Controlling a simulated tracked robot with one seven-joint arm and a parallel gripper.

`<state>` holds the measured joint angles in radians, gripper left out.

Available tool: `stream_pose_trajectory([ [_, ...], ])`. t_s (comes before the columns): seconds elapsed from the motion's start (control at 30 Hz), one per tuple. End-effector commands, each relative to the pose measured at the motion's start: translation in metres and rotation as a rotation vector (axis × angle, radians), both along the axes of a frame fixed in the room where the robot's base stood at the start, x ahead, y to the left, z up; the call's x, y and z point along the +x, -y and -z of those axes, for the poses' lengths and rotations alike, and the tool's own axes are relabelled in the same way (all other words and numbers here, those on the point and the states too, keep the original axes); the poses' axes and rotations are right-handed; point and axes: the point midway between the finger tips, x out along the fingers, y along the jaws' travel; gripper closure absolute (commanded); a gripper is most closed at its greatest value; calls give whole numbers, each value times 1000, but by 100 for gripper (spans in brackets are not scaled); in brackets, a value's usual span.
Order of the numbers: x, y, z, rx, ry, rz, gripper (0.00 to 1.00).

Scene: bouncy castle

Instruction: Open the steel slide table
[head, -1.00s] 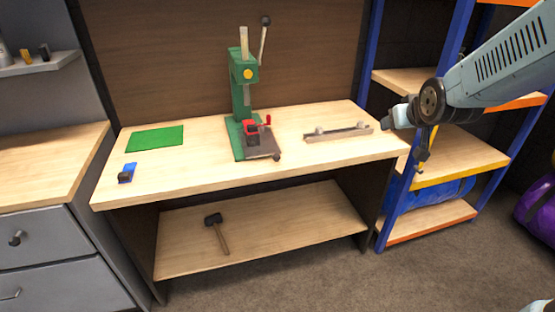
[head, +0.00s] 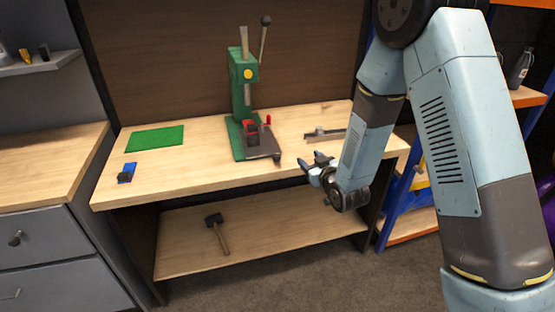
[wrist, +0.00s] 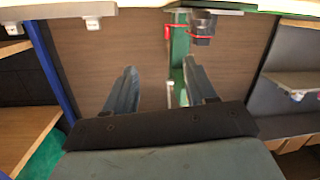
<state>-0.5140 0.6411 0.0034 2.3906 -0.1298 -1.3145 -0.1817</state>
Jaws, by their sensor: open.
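The steel slide table (head: 323,135) appears to be the low grey bar with small pale knobs on the right of the workbench. My arm hides its right part in the head view. In the wrist view a grey strip with pale knobs (wrist: 60,12) shows upside down at the top left and looks like the same piece. My gripper (head: 313,166) is open and empty by the bench's front edge, nearer the camera than the slide table and apart from it. Its two spread fingers (wrist: 160,67) show in the wrist view with nothing between them.
A green press (head: 242,95) with a red clamp (head: 250,126) stands left of the slide table. A green mat (head: 155,138) and a blue item (head: 127,173) lie further left. A hammer (head: 219,232) lies on the lower shelf. Orange-and-blue shelving stands at right.

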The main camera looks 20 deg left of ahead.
Motion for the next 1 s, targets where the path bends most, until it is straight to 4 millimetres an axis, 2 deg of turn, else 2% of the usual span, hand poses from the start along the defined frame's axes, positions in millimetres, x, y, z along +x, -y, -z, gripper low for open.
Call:
stream_pose_trajectory([
  [0.03, -7, -9, 15, 11, 12, -21, 44],
  [0.2, -26, -27, 41, 57, 70, -70, 44],
  [0.47, -40, -38, 58, 93, 111, -101, 44],
  [0.67, -29, -50, 57, 97, 115, -103, 44],
  [1.0, 14, -90, 57, 96, 115, -104, 44],
])
